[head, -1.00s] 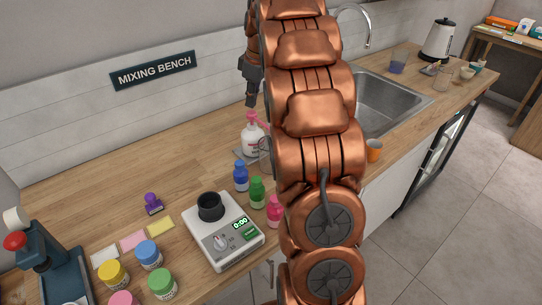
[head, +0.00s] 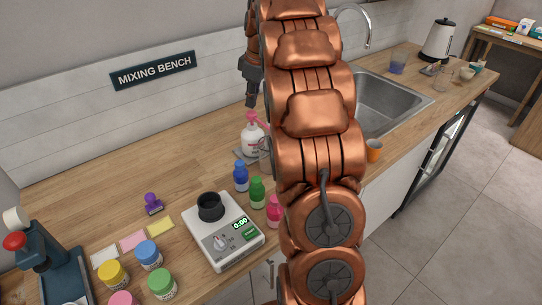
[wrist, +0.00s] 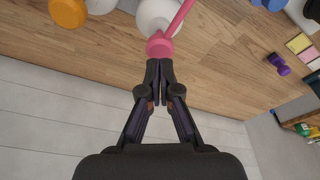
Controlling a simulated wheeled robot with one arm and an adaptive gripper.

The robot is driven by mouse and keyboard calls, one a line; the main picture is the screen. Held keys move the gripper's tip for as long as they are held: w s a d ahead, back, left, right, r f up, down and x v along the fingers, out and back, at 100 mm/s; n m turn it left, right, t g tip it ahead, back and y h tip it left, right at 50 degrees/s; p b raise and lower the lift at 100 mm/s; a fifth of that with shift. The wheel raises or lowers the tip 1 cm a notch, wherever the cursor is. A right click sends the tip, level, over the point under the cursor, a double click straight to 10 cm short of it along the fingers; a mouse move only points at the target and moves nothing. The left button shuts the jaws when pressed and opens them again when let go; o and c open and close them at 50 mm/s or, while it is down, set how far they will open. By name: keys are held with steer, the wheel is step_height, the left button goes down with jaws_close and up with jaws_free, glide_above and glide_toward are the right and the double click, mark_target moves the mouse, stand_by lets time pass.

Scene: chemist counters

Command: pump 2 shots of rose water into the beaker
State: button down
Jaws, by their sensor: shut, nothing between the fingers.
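The rose water pump bottle (head: 252,140) is white with a pink pump head (head: 254,118), and stands upright on the bench behind the small coloured bottles. My gripper (head: 252,100) is shut and empty, above the bottle and slightly toward the wall side of it. In the wrist view the shut fingertips (wrist: 159,65) lie just beside the pink pump head (wrist: 160,45) in the picture; I cannot tell whether they touch it. The white bottle body (wrist: 157,14) shows past the pump. A clear vessel, likely the beaker (head: 265,155), stands beside the bottle, partly hidden by my arm.
Blue (head: 241,176), green (head: 257,191) and pink (head: 274,211) bottles stand in front of the pump bottle. A white scale (head: 223,245) with a black cup is nearer. An orange cup (head: 374,150) stands by the sink (head: 392,100). The bench toward the wall is clear.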

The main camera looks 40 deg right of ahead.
mark_target(251, 112)
steer(key=shift+f, duration=0.3)
steer(key=shift+f+b, duration=0.65)
steer(key=shift+f, duration=0.05)
steer(key=shift+f, duration=0.35)
steer(key=shift+f+b, duration=0.35)
steer(key=shift+b, duration=0.1)
steer(key=shift+r, duration=0.1)
steer(key=shift+r+p, duration=0.3)
steer(key=shift+r, duration=1.3)
steer(key=shift+f+b, duration=0.3)
steer(key=shift+f, duration=0.15)
